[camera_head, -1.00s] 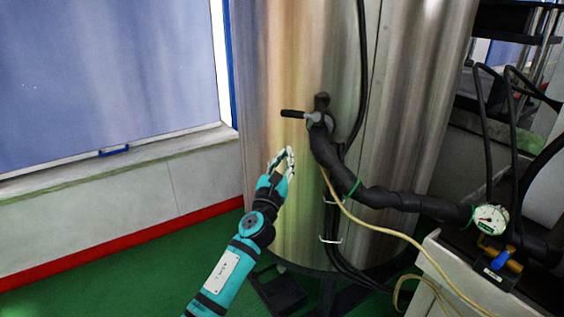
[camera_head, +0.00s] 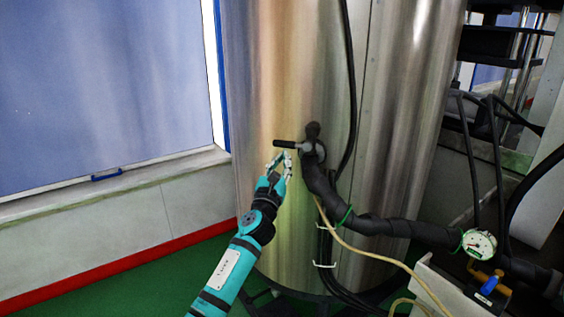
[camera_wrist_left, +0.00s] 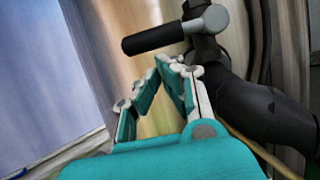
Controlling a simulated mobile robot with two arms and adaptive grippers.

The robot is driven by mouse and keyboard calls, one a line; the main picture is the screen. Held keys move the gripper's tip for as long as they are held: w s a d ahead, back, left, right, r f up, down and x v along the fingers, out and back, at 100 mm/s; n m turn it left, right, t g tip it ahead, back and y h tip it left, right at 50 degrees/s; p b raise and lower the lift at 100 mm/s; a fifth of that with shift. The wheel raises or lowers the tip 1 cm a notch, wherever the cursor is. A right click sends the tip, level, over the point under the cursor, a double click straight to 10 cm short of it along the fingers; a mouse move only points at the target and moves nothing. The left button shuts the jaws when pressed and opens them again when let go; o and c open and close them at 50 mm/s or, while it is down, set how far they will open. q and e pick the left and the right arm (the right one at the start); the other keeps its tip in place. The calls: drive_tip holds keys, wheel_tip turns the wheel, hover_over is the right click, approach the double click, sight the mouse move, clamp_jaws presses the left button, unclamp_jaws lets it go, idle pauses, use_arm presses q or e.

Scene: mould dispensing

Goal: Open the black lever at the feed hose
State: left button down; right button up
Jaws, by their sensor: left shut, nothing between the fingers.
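The black lever (camera_head: 286,144) sticks out to the left from the valve on the steel tank, roughly level. The black feed hose (camera_head: 319,184) runs from this valve down and to the right. My left gripper (camera_head: 281,157) is shut and empty, just below the lever's free end in the head view. In the left wrist view the lever's black grip (camera_wrist_left: 153,39) lies just beyond the fingertips (camera_wrist_left: 170,62). I cannot tell whether the fingertips touch it. The hose (camera_wrist_left: 262,105) is to the right of the fingers there. My right gripper is out of view.
The large steel tank (camera_head: 270,80) stands directly behind the lever. A thin black cable (camera_head: 351,100) and a yellowish hose (camera_head: 365,251) run near the feed hose. A pressure gauge (camera_head: 479,243) is at lower right. The space left of the lever is free.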

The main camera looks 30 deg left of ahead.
use_arm(q)
drive_tip(key=shift+a+r+m+p, duration=0.2)
drive_tip(key=shift+m+p, duration=0.1)
drive_tip(key=shift+m, duration=0.2)
drive_tip(key=shift+s+r+m+h+p, duration=0.1)
drive_tip(key=shift+r+m+h+p, duration=0.1)
drive_tip(key=shift+m+h+p, duration=0.15)
wheel_tip(320, 180, up, 10)
drive_tip(key=d+m+h+p, duration=0.1)
drive_tip(key=m+h+p, duration=0.2)
drive_tip(key=m+p, duration=0.4)
drive_tip(key=d+m+g+h+p, duration=0.1)
drive_tip(key=m+h+p, duration=0.2)
drive_tip(key=m+p, duration=0.4)
drive_tip(key=shift+w+d+r+p, duration=0.25)
drive_tip(key=shift+w+p, duration=0.2)
drive_tip(key=shift+p, duration=1.7)
drive_tip(key=shift+d+m, duration=0.1)
drive_tip(key=shift+m, duration=0.15)
